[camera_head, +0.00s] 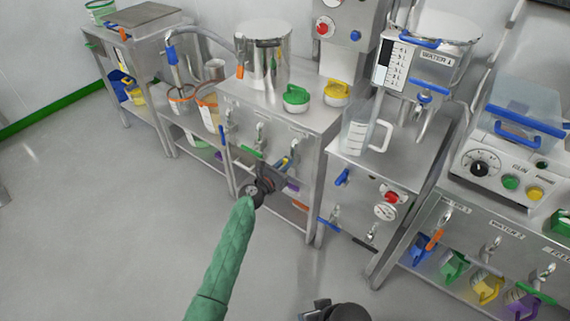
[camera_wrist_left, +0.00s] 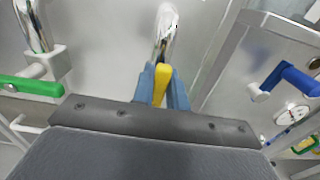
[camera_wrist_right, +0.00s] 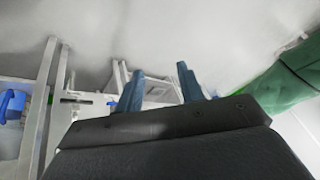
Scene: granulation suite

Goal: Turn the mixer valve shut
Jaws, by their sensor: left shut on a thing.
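A steel cabinet (camera_head: 272,108) with a steel pot (camera_head: 263,50) on top carries several taps on its front. One tap has a yellow lever handle (camera_wrist_left: 161,84), which points down below its chrome spout (camera_wrist_left: 165,30) in the left wrist view. My left gripper (camera_head: 281,166) is at this tap, its blue fingers closed on either side of the yellow handle. Its forearm hides part of the cabinet's lower front. The label above the tap is too small to read. My right gripper (camera_wrist_right: 160,86) is open and empty, its fingers apart over the floor.
A green-handled tap (camera_wrist_left: 30,86) is left of the gripped one. A blue lever (camera_head: 341,177) and red knob (camera_head: 391,197) sit on the neighbouring water cabinet. Buckets (camera_head: 454,265) stand on a low shelf at right. Floor at left is clear.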

